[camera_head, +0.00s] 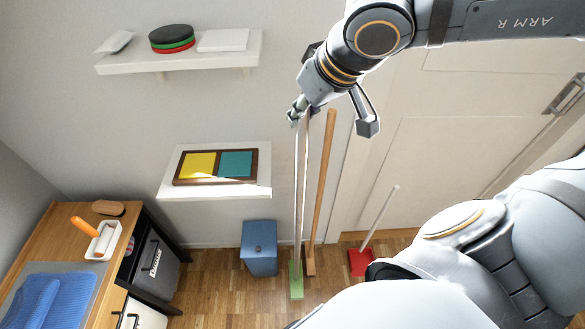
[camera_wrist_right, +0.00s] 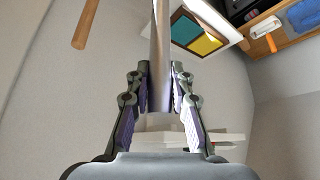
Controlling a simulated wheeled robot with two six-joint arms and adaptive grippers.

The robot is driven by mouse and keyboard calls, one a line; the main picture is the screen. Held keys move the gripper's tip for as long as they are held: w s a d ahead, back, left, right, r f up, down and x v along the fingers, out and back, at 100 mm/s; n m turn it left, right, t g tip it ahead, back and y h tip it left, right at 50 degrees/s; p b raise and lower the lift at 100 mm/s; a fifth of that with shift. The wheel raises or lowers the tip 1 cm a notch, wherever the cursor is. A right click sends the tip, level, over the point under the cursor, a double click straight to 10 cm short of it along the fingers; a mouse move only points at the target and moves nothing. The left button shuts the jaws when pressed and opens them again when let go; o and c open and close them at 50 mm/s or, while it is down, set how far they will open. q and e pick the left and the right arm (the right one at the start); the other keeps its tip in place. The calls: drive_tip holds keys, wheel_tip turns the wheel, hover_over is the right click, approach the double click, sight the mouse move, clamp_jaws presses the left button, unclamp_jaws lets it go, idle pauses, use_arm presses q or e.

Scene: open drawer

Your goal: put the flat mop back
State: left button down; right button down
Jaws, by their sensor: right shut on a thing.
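The flat mop has a pale grey handle (camera_head: 298,190) and a narrow green head (camera_head: 296,282). It stands nearly upright, with its head low by the floor near the wall; I cannot tell whether it touches the floor. My right gripper (camera_head: 303,112) is shut on the upper handle. In the right wrist view my fingers (camera_wrist_right: 159,95) close around the grey handle (camera_wrist_right: 160,40) from both sides. My left gripper is not in view.
A wooden-handled broom (camera_head: 324,170) stands close to the right of the mop; its handle end (camera_wrist_right: 82,32) also shows in the wrist view. A red dustpan (camera_head: 360,262) and blue bin (camera_head: 259,250) stand on the floor. A low shelf (camera_head: 215,193) juts out at left.

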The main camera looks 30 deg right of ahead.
drive_tip(key=w+d+f, duration=0.6)
drive_tip(key=w+f, duration=0.6)
drive_tip(key=f, duration=0.1)
drive_tip(key=shift+w, duration=0.35)
drive_tip(key=shift+d, duration=0.1)
drive_tip(key=shift+s+f, duration=0.1)
drive_tip(key=shift+f, duration=0.05)
drive_tip(key=c, duration=1.2)
unclamp_jaws()
